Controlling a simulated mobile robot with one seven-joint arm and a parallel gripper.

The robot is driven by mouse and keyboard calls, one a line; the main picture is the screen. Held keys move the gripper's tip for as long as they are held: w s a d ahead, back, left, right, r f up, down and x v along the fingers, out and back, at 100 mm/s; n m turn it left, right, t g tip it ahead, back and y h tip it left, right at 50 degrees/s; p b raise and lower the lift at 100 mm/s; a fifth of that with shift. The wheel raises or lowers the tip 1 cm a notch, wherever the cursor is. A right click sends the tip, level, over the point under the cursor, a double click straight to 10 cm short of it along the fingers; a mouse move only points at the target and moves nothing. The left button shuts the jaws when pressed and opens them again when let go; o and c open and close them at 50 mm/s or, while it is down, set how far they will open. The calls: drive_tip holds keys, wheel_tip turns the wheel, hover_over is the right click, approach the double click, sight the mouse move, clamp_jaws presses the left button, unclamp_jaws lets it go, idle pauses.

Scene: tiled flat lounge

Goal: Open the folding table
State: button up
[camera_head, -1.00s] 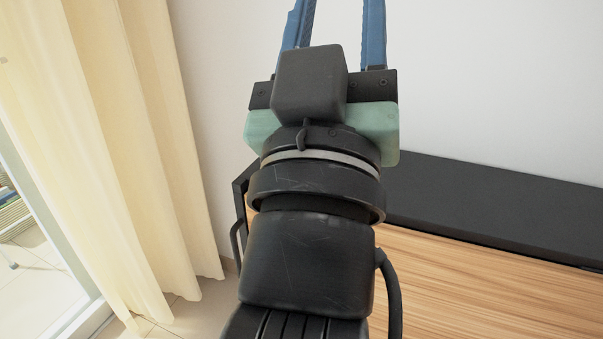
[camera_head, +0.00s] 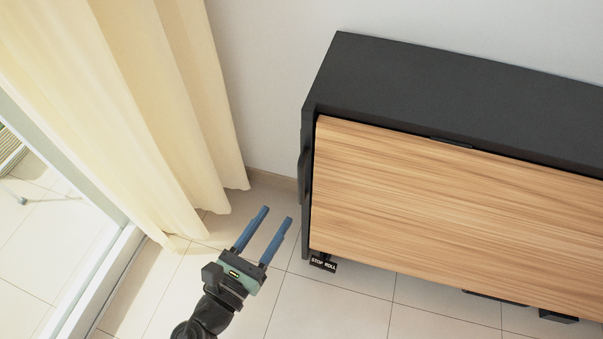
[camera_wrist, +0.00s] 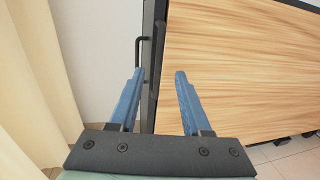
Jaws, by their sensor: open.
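The folding table (camera_head: 430,200) stands against the wall on the right in the head view, with a black top and frame and a wood-grain panel hanging down its front. The wood panel (camera_wrist: 235,65) also fills the right of the wrist view. A dark handle (camera_head: 303,165) sits on the table's left end, and it shows in the wrist view (camera_wrist: 138,50) ahead of the left finger. My gripper (camera_head: 278,214) is open and empty, with two blue fingers, left of the table's lower left corner. It appears apart from the handle in the head view.
A cream curtain (camera_head: 170,110) hangs close on the left, beside a glass door (camera_head: 60,190). A small black "STOP ROLL" tag (camera_head: 323,263) is at the table's lower left corner. Tiled floor (camera_head: 330,300) is free in front of the table.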

sight(299, 180)
drive_tip(key=b+x, duration=0.3)
drive_tip(key=x, duration=0.9)
clamp_jaws()
idle(1.1)
